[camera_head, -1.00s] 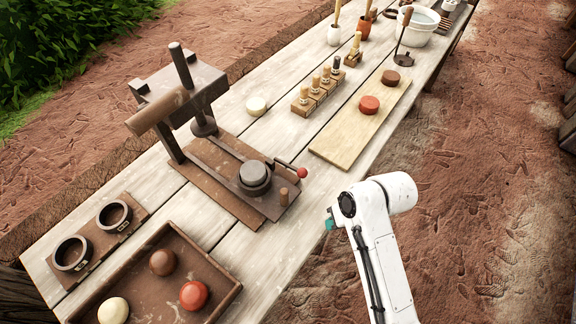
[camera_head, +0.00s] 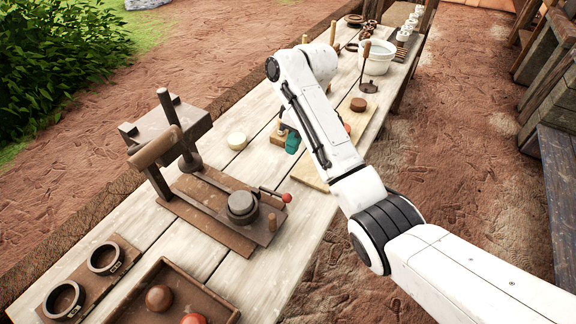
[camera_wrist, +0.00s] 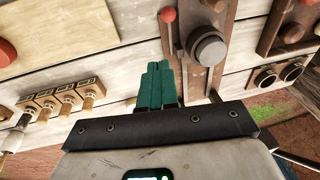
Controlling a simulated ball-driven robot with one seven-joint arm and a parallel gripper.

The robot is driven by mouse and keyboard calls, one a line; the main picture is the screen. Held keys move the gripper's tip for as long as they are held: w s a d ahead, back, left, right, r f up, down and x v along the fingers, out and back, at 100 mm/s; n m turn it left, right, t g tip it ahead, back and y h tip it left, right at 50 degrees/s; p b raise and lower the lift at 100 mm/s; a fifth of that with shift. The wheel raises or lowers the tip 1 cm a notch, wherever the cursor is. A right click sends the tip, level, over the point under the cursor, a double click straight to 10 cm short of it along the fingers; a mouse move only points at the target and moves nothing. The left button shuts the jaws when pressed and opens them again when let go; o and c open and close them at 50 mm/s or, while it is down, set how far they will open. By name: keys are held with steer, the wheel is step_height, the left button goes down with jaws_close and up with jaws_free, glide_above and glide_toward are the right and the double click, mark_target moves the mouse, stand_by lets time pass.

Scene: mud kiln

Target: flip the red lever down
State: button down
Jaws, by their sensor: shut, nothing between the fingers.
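The red lever is a thin dark rod with a red ball knob (camera_head: 286,198) at the right side of the brown press (camera_head: 205,205). In the head view its rod lies nearly level, pointing right. In the wrist view the red knob (camera_wrist: 168,15) is at the top, beside the press's round grey die (camera_wrist: 208,50). My gripper (camera_head: 292,144) has teal fingers and hangs over the table beyond the lever, apart from it. In the wrist view the fingers of my gripper (camera_wrist: 157,68) are together and empty, below the knob. My arm hides part of the table behind it.
A tray (camera_head: 150,290) with balls and a board with two rings (camera_head: 75,280) are in front of the press. A pale disc (camera_head: 237,140) lies behind it. Small stamps (camera_wrist: 65,98) stand left in the wrist view. A white bucket (camera_head: 378,58) stands far back.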

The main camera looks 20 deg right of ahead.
glide_toward(274, 193)
step_height(274, 193, down, 2)
steer(key=d, duration=0.2)
steer(key=shift+s+a+f+p, duration=0.1)
steer(key=shift+s+f+p, duration=0.25)
steer(key=shift+f, duration=0.2)
steer(key=shift+s+a+f+p, duration=0.1)
steer(key=shift+s+f+p, duration=0.15)
steer(key=shift+f, duration=0.25)
steer(key=shift+s+a+f+p, duration=0.1)
steer(key=shift+s+f+p, duration=0.15)
steer(key=shift+f+p, duration=0.25)
steer(key=shift+f+b, duration=0.15)
steer(key=shift+b, duration=0.15)
